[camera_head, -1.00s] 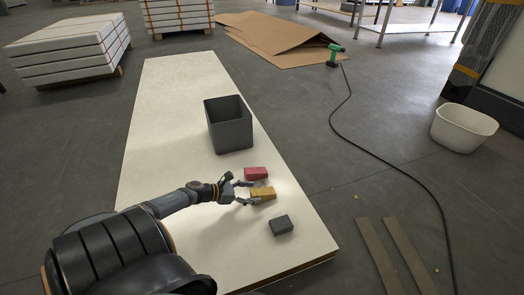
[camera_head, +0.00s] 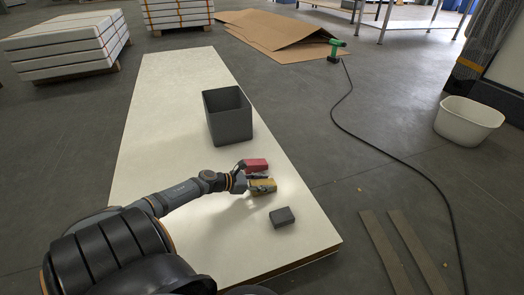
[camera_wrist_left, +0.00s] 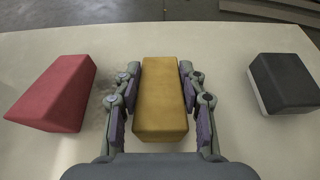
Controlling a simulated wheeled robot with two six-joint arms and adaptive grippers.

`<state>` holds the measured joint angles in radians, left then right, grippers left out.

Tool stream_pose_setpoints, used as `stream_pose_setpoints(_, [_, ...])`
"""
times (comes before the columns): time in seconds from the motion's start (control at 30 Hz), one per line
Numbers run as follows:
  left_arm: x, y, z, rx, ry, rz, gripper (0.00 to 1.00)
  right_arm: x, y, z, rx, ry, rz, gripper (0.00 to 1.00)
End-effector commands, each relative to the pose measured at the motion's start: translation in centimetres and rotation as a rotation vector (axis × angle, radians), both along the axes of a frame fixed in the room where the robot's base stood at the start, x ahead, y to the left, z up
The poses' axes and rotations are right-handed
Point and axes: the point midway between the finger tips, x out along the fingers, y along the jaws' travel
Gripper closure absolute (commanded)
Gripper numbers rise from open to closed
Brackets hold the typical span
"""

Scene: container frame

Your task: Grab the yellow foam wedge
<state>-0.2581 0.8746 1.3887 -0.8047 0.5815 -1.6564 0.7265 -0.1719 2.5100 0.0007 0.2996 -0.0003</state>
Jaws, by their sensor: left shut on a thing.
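The yellow foam wedge (camera_head: 263,187) lies on the pale board, between a red block and a dark grey block. It also shows in the left wrist view (camera_wrist_left: 160,98), in the middle, lengthwise between the fingers. My left gripper (camera_head: 261,182) is shut on the wedge, with one finger along each long side; its fingers show in the left wrist view too (camera_wrist_left: 160,90). The wedge appears to rest on the board. My right gripper is not in view.
The red block (camera_head: 256,165) lies close beside the gripper; the dark grey block (camera_head: 282,217) lies on the other side. A dark grey open bin (camera_head: 228,122) stands farther back on the pale board (camera_head: 165,100). A white tub (camera_head: 467,122) and black cable are on the floor at right.

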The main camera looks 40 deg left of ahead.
Motion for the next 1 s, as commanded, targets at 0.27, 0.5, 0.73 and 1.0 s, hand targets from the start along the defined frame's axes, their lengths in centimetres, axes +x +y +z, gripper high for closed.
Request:
stream_pose_setpoints(0.27, [0.0, 0.0, 0.0, 0.000, 0.000, 0.000, 0.81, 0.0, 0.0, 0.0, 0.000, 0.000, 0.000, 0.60])
stream_pose_setpoints(0.5, [0.0, 0.0, 2.1, 0.002, -0.001, -0.001, 0.81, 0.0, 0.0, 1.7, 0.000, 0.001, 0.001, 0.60])
stream_pose_setpoints(0.73, [-0.4, -2.2, 6.8, -0.002, 0.000, -0.004, 0.81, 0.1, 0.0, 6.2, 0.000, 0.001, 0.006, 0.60])
stream_pose_setpoints(1.0, [-0.9, -4.7, 9.1, -0.002, 0.001, -0.001, 0.81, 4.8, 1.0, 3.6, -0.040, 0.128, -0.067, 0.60])
